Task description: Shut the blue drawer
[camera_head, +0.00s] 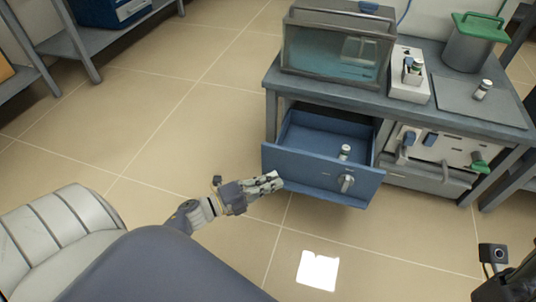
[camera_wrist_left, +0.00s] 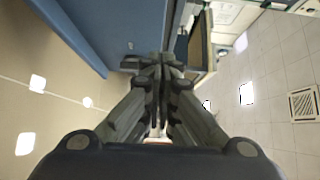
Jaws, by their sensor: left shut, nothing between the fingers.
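The blue drawer (camera_head: 310,165) is pulled out from under the grey bench in the head view. Its front has a round grey knob (camera_head: 346,183), and a small vial (camera_head: 344,152) stands inside. My left gripper (camera_head: 278,180) is shut and empty near the lower left of the drawer front; whether it touches it cannot be told. In the left wrist view the shut fingers (camera_wrist_left: 160,65) point toward a blue panel (camera_wrist_left: 130,25), which looks like the drawer front. My right gripper's fingers do not show; only a dark part of the arm appears at the lower right.
The grey bench (camera_head: 440,112) carries a glass tank (camera_head: 335,52), a white block with a vial (camera_head: 410,80), a green-lidded pot (camera_head: 472,42) and another vial (camera_head: 482,90). Equipment with knobs (camera_head: 435,150) sits right of the drawer. The tiled floor in front is clear.

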